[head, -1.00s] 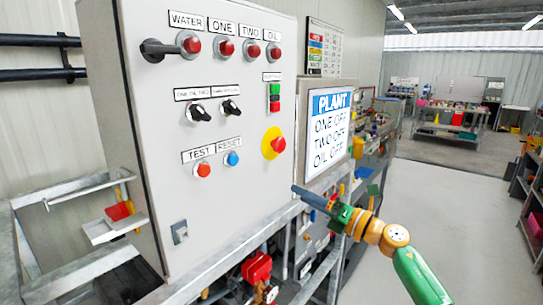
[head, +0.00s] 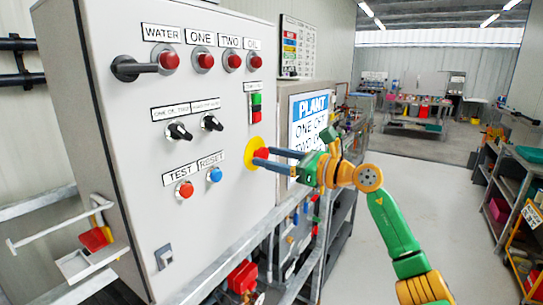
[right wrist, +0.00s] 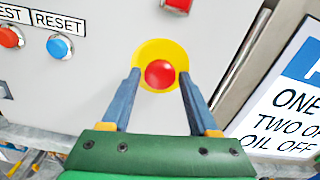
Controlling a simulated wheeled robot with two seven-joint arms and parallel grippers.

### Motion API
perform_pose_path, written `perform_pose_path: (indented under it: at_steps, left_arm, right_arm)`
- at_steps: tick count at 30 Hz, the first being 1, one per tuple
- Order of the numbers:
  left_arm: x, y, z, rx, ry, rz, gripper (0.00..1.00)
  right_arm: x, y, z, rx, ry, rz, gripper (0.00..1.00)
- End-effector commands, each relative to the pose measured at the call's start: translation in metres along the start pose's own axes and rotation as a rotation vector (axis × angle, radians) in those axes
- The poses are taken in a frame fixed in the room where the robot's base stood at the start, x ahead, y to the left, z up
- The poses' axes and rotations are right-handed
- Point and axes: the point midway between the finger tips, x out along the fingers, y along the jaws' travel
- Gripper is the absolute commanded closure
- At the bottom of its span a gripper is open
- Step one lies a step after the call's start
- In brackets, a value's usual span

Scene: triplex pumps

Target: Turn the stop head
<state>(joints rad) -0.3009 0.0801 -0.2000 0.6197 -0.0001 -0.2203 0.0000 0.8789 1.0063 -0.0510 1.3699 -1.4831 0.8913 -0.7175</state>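The stop head is a red mushroom button (right wrist: 159,74) on a round yellow plate (right wrist: 150,52), low on the right side of the grey control panel (head: 130,110). In the head view the yellow plate (head: 250,154) shows and the red head (head: 262,154) is partly covered by my fingers. My right gripper (right wrist: 159,82) is open, with one blue finger on each side of the red head in the right wrist view. Whether the fingertips touch it I cannot tell. My left gripper is not in view.
A blue reset button (right wrist: 59,46) and an orange-red test button (head: 184,189) sit left of the stop head. A green-and-red switch (head: 255,108) is above it. A PLANT display (head: 312,125) stands close on the right. The floor (head: 400,190) at right is clear.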

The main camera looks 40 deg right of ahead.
Motion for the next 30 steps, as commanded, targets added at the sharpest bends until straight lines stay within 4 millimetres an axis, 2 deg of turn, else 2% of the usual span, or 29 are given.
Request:
perform_pose_path:
  at_steps: [1,6,10,15,18,26,27,30]
  left_arm:
    - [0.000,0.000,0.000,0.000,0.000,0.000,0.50]
    - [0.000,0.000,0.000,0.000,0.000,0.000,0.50]
    - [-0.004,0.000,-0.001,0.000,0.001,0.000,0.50]
    - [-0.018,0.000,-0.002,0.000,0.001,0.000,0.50]
    - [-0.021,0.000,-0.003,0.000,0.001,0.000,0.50]
    - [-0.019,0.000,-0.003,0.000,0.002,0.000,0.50]
    - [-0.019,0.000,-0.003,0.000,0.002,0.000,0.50]
    - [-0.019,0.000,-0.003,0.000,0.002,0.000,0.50]
  right_arm:
    - [0.000,0.000,0.000,0.000,0.000,0.000,0.56]
    - [0.000,0.000,0.000,0.001,0.000,0.000,1.00]
    - [0.000,-0.001,0.002,0.056,0.001,-0.001,1.00]
    - [0.000,-0.001,0.004,0.346,0.003,-0.001,1.00]
    - [0.000,-0.001,0.003,0.452,0.000,0.000,1.00]
    - [0.000,-0.001,0.001,0.474,-0.005,-0.001,1.00]
    - [0.000,-0.001,0.002,0.474,-0.005,-0.001,0.49]
    - [0.000,-0.001,0.001,0.473,-0.004,0.000,0.22]
